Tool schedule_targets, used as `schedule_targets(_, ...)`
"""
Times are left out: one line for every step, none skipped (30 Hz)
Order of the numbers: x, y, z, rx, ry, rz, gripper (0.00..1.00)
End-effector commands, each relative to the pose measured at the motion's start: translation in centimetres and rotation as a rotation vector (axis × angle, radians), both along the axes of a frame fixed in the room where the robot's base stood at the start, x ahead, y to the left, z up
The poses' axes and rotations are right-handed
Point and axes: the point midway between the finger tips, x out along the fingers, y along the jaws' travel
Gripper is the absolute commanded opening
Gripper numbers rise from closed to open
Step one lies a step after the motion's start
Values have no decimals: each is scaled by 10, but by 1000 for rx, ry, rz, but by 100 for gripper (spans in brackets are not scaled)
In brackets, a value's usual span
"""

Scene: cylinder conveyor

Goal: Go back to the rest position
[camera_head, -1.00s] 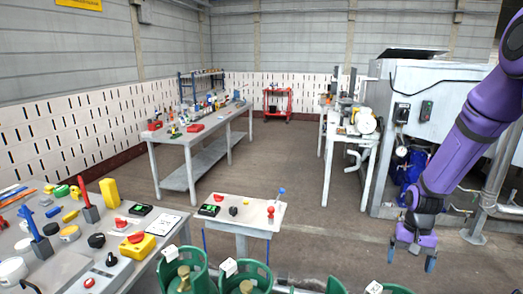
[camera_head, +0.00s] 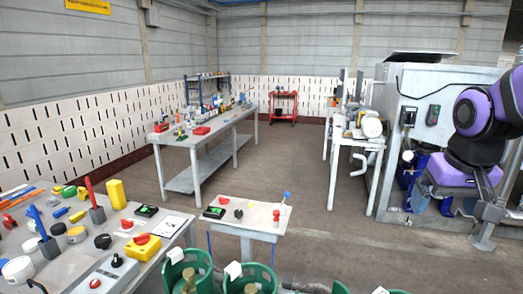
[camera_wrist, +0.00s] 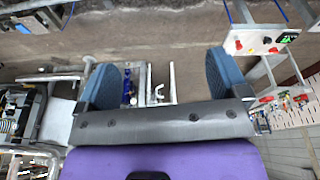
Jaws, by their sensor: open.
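My gripper (camera_head: 433,200) is at the right side of the head view, raised in front of the grey machine. My purple arm is folded in above it. In the wrist view the gripper (camera_wrist: 161,78) shows two blue fingers spread wide apart with nothing between them. Floor and some metal pipes show beyond the gap.
Green gas cylinders (camera_head: 187,278) stand along the bottom edge. A cluttered workbench (camera_head: 150,262) is at the lower left and a small white table (camera_head: 250,227) near the middle. The grey machine (camera_head: 455,85) stands close behind my arm. Open floor (camera_head: 305,180) lies between the benches.

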Motion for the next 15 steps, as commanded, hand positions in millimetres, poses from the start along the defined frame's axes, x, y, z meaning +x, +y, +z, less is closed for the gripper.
schedule_targets(-11,4,10,-2,-29,16,93)
schedule_targets(-17,7,14,-3,-41,27,93)
schedule_targets(-26,9,21,-3,-59,39,93)
schedule_targets(-32,11,25,-3,-72,47,93)
schedule_targets(-39,13,28,-2,-85,58,93)
schedule_targets(-48,16,33,-1,-104,71,93)
schedule_targets(-54,18,37,-1,-116,81,93)
schedule_targets(-60,19,40,-1,-129,91,93)
schedule_targets(-68,21,43,1,-146,103,93)
schedule_targets(-74,22,46,1,-157,111,93)
schedule_targets(-79,24,47,2,-167,119,93)
schedule_targets(-86,25,50,4,-179,130,93)
schedule_targets(-90,26,51,5,-187,137,93)
schedule_targets(-94,26,52,5,-194,143,93)
schedule_targets(-98,27,54,7,-202,149,93)
